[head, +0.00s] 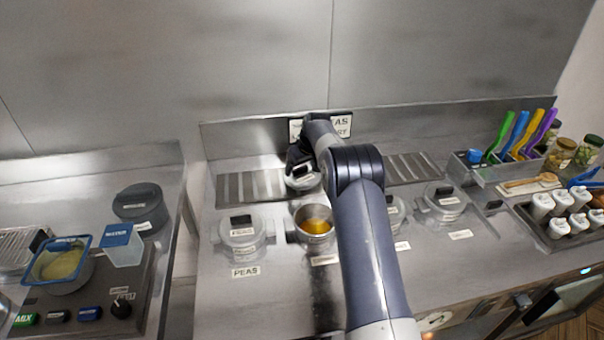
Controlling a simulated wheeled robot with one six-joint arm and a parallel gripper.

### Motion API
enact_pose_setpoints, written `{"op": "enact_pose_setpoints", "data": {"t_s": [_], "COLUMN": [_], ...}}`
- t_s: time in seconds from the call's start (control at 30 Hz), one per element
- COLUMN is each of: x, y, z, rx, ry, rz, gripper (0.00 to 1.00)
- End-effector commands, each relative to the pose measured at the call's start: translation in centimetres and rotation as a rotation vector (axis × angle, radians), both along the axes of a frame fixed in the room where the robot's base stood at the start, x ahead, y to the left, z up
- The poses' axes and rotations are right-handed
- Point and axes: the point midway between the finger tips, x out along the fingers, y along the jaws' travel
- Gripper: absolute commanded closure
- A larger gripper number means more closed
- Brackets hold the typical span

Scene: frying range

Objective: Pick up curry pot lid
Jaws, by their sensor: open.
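A round, pale lid (302,182) with a dark handle lies at the back of the counter, by the slatted metal strip. It is behind an uncovered pot (301,234) that holds orange-brown liquid, which looks like the curry pot. The lid's label is too small to read. My gripper (297,164) is at the lid's handle, pointing down, and is open. Its fingers are small and dark, and I cannot tell whether they touch the handle. My arm comes from the lower right and hides part of the counter and a neighbouring pot.
A lidded peas pot (240,248) stands left of the open pot. Another lidded pot (445,203) stands to the right, with one partly hidden between. A steel back wall (250,135) rises close behind the lid. Coloured-handled utensils (520,135) and white bottles (560,225) stand at right.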

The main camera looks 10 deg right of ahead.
Motion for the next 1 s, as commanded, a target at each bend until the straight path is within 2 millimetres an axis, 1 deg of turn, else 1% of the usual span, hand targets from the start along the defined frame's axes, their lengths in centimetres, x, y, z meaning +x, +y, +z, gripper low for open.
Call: {"op": "enact_pose_setpoints", "data": {"t_s": [0.1, 0.3, 0.9, 1.0], "x": [0.15, 0.15, 0.14, 0.14], "y": [0.08, 0.08, 0.07, 0.07], "z": [-0.34, -0.38, -0.37, -0.33], "rx": [0.0, 0.0, 0.0, 0.0], "ry": [-0.001, -0.001, 0.0, -0.001], "rz": [0.0, 0.0, 0.0, 0.0], "gripper": [0.22, 0.23, 0.72, 0.72]}}
